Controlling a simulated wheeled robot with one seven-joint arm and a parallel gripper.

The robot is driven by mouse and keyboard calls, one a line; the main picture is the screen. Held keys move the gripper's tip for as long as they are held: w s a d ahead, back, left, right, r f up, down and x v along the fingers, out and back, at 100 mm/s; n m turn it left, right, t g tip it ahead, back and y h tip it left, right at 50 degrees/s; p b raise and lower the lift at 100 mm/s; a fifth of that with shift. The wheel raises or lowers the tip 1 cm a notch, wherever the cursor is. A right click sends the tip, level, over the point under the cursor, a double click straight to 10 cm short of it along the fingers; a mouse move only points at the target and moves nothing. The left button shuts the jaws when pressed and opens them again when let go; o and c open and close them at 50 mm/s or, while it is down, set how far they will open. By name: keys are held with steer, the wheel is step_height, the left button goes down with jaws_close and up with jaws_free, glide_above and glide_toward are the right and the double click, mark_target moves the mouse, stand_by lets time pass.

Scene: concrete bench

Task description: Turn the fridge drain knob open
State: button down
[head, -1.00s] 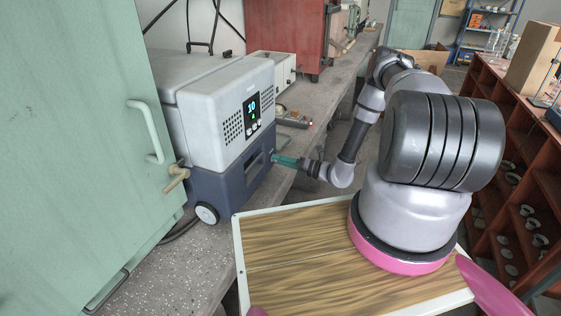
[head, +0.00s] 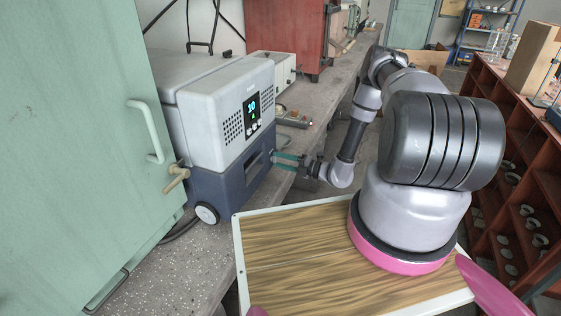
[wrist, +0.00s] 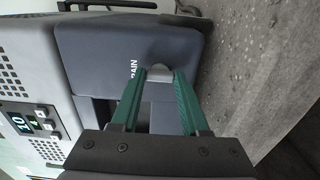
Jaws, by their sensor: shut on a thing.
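The portable fridge (head: 215,135) has a light grey upper body, a dark blue base, a small wheel and a lit display reading 10. It stands on the concrete bench. The wrist view shows its dark base (wrist: 110,50) with a "DRAIN" label. A small grey drain knob (wrist: 160,72) sits beside the label. My gripper (head: 274,159) reaches the fridge's right end. Its green fingers (wrist: 160,78) are shut on the knob, one on each side. In the head view the knob is too small or hidden to make out.
A green cabinet (head: 75,130) with a handle stands close at left. A red cabinet (head: 285,35) and a white box (head: 285,72) are behind the fridge. Bare bench (wrist: 250,70) lies beside the base. A shelf unit (head: 530,170) stands at right.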

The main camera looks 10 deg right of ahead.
steer(key=shift+d, duration=0.1)
steer(key=shift+c, duration=2)
jaws_free()
steer(key=v, duration=1)
steer(key=shift+s+d, duration=0.25)
steer(key=shift+d, duration=0.05)
